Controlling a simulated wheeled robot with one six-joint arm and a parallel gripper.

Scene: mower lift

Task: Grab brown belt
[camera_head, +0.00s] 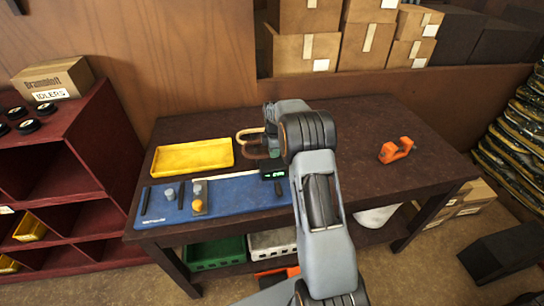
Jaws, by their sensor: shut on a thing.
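The brown belt (257,156) is a dark reddish-brown strip on the workbench, right of the yellow tray. My gripper (272,152) points down over its right end and is shut on it. My arm and gripper hide part of the belt. A tan loop (243,133), which looks like another belt, shows just above and behind the brown one, close to my gripper.
The workbench (385,185) holds a yellow tray (193,157), a blue mat (236,197) with small parts, a small display with green digits (279,174), and an orange tool (396,150). Boxes (300,50) stand behind. The bench's right side is mostly clear.

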